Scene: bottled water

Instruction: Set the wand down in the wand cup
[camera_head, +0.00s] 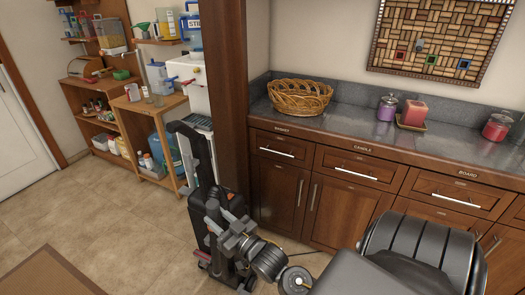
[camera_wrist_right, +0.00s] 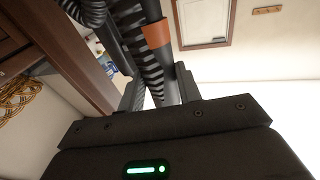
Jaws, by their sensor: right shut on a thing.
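A black upright vacuum (camera_head: 197,215) stands on the tile floor beside the brown wood post, its tall handle reaching up. My right gripper (camera_head: 223,213) is at the vacuum's right side, shut on the wand. In the right wrist view the wand (camera_wrist_right: 157,36) is a dark tube with an orange band, running up and away from the jaws (camera_wrist_right: 158,92). A ribbed hose (camera_wrist_right: 148,68) runs beside it. The wand cup cannot be made out; the gripper and arm cover much of the vacuum's right side. My left gripper is not in view.
The wood post (camera_head: 222,85) rises close behind the vacuum. Drawered cabinets (camera_head: 330,205) stand to the right, with a wicker basket (camera_head: 300,97) on the counter. Wooden shelves (camera_head: 125,130) stand back left. The floor (camera_head: 120,215) left of the vacuum is open, with a brown mat (camera_head: 50,275) in front.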

